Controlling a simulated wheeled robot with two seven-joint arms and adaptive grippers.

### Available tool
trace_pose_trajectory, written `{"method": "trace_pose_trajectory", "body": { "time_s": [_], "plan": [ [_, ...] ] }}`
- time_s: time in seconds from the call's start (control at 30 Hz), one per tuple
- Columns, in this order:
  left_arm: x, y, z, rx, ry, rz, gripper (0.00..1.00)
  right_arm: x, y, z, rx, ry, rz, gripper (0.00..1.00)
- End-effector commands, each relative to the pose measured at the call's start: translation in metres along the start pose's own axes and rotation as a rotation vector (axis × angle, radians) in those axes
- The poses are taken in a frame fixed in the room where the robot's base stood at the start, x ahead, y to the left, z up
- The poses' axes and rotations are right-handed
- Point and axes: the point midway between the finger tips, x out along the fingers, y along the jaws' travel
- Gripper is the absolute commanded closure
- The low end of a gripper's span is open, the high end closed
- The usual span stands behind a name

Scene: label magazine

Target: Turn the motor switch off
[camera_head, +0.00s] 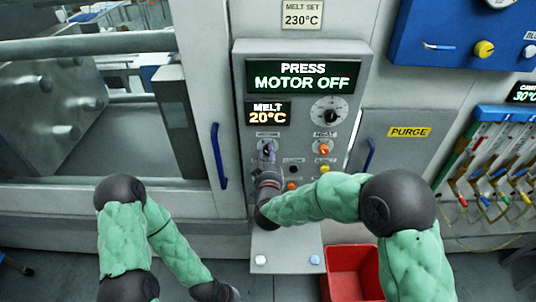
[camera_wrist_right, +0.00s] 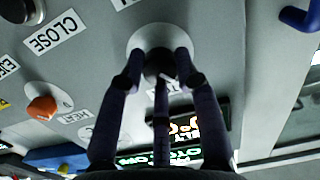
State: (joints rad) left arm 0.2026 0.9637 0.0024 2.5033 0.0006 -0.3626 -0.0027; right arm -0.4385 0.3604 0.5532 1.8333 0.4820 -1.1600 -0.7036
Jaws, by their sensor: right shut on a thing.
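The motor switch is a dark knob on a pale round plate (camera_wrist_right: 136,42) in the right wrist view. My right gripper (camera_wrist_right: 160,65) has its fingers around this knob and is shut on it. In the head view my right gripper (camera_head: 267,155) reaches up to the left knob of the control panel (camera_head: 240,100) and hides most of it. A display (camera_head: 303,77) at the panel's top reads "PRESS MOTOR OFF" in green-white letters. My left arm ends at the bottom edge of the head view, and its fingers do not show.
An orange heat knob (camera_head: 323,150) sits right of the held switch. The black knob (camera_head: 328,112) is above it. A smaller display (camera_head: 268,115) reads "MELT 20°C". A blue door handle (camera_head: 219,157) is at left. A red bin (camera_head: 352,275) stands below.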

Motion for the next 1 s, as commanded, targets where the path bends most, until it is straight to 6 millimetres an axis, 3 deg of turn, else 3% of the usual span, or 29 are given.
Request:
{"method": "trace_pose_trajectory", "body": {
  "time_s": [0.2,0.23,0.3,0.73,1.0],
  "plan": [
    [0.000,0.000,0.000,0.000,0.000,0.000,1.00,0.000,0.000,0.001,-0.001,-0.002,-0.001,1.00],
    [0.000,0.000,0.000,0.000,0.000,0.000,1.00,0.000,0.000,0.001,-0.001,-0.002,-0.001,0.62],
    [0.000,0.000,0.000,0.000,0.000,0.000,1.00,0.000,0.000,0.001,-0.001,-0.002,-0.001,0.44],
    [0.000,0.000,0.000,0.000,0.000,0.000,1.00,-0.006,-0.001,0.000,0.000,-0.001,-0.002,0.44],
    [0.000,0.000,0.000,0.000,0.000,0.000,1.00,-0.050,-0.001,-0.001,0.001,0.000,-0.004,0.44]
  ]
}}
